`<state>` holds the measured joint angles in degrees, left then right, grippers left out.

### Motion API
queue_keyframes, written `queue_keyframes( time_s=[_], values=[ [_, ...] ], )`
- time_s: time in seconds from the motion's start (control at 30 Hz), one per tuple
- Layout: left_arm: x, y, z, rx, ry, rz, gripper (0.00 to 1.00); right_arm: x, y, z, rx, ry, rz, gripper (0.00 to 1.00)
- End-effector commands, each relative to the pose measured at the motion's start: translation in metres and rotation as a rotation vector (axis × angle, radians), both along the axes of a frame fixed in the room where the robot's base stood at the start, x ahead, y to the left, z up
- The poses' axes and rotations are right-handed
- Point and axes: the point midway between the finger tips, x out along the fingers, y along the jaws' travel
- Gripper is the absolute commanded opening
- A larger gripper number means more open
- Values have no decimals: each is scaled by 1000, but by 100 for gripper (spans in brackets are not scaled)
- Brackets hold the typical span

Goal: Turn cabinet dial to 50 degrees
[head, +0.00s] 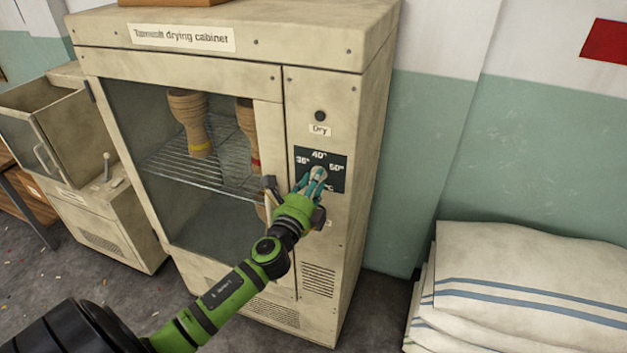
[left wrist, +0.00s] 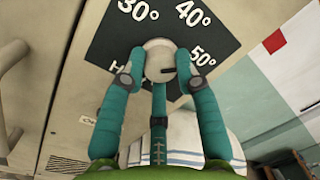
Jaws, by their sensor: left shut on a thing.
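The drying cabinet (head: 335,110) stands ahead with a black dial plate (head: 336,164) on its right-hand panel. The plate carries 30°, 40° and 50° marks, which show larger in the left wrist view (left wrist: 128,38). My left gripper (head: 316,180) is at the plate, its teal fingers shut on the round pale dial (left wrist: 159,59), with one finger on each side. A dark pointer line on the dial points right, towards the 50° mark, in the left wrist view. The fingers partly hide the dial and the lower-left label. My right gripper is not in view.
The cabinet's glass door (head: 130,120) has goblet drums (head: 190,125) on a wire rack behind it. A door handle (head: 271,190) stands out just left of my left gripper. Striped white sacks (head: 530,280) are stacked at the right. An open-topped beige unit (head: 75,150) stands at the left.

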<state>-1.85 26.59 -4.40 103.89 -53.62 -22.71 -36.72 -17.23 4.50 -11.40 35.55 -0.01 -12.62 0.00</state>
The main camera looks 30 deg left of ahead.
Motion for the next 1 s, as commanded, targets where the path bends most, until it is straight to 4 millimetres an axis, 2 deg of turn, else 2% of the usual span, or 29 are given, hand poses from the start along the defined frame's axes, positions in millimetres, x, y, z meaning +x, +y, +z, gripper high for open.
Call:
queue_keyframes(
  time_s=[0.4,1.0],
  values=[
    [0,2,4,223,49,2,0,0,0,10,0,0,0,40],
    [1,2,4,267,57,3,0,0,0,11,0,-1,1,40]
  ],
)
